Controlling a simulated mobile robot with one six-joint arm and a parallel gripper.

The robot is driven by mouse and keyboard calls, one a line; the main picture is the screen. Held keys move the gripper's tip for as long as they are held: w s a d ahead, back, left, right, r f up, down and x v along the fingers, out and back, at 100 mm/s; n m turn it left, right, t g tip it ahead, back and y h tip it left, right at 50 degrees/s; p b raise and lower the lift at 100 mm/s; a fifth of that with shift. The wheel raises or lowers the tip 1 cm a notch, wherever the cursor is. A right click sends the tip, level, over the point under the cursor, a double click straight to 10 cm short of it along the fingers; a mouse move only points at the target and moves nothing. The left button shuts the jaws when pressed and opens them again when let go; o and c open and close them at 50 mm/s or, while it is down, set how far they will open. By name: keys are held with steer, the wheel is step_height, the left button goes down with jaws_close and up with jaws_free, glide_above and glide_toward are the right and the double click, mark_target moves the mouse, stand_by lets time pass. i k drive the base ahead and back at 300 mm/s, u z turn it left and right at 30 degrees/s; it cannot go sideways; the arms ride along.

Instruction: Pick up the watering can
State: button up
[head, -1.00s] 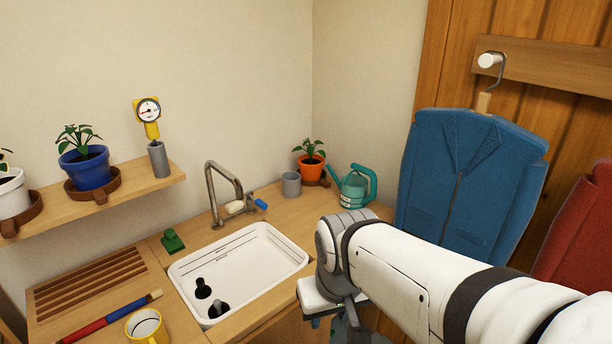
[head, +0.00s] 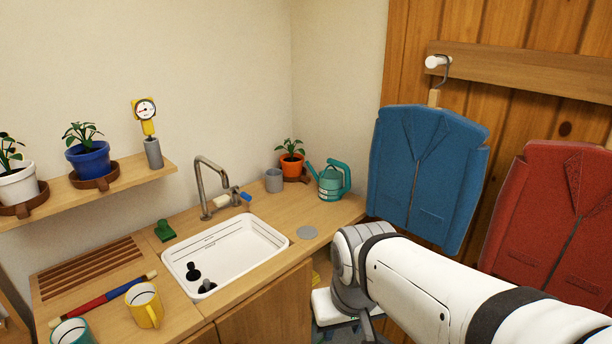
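The teal watering can (head: 331,184) stands upright on the wooden counter (head: 268,221), near its right end by the back corner. Its spout points up and left, and its handle is on the right side. My arm reaches in from the lower right, with its wrist below and in front of the can, apart from it. My gripper's fingers are not clearly visible; a white part of my wrist hangs low beside the counter's front edge.
A grey cup (head: 274,180) and an orange potted plant (head: 292,164) stand left of the can. The white sink (head: 224,255) is farther left. A blue jacket (head: 424,178) hangs to the right.

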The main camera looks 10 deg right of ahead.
mark_target(330, 182)
steer(key=z, duration=0.85)
steer(key=i, duration=1.55)
steer(key=u, duration=2)
steer(key=k, duration=0.55)
steer(key=z, duration=0.05)
steer(key=i, duration=0.55)
steer(key=u, duration=0.15)
